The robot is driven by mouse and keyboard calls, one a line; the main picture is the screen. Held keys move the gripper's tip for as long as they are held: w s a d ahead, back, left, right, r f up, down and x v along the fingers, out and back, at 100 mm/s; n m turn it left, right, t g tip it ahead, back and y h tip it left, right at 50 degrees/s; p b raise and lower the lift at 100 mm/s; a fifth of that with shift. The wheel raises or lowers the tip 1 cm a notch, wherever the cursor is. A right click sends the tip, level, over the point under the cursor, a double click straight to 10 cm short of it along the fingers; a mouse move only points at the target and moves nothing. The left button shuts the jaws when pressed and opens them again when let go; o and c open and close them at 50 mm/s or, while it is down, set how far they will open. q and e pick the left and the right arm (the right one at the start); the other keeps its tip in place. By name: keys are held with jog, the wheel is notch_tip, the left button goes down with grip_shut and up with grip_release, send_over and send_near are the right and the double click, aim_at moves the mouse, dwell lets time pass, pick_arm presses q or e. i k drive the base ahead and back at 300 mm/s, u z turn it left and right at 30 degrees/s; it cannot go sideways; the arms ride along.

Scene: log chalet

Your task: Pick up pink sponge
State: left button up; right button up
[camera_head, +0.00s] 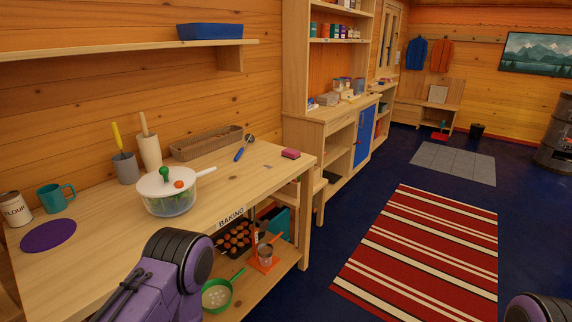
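A small pink sponge (291,153) with a darker lower layer lies flat on the wooden worktop, near its far right end. Nothing touches it. My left arm shows as a purple and black link at the bottom, in front of the worktop and well short of the sponge. A small piece of my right arm shows at the bottom right corner, over the floor. Neither gripper is in view.
The worktop around the sponge is clear. A striped rug (420,255) covers open floor.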

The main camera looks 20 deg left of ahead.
aim_at(293, 155)
jog(key=z, duration=0.5)
jog(key=i, duration=0.6)
jog(key=z, duration=0.45)
jog(key=i, duration=0.85)
jog(key=u, duration=0.85)
jog(key=i, duration=0.7)
jog(key=u, duration=0.65)
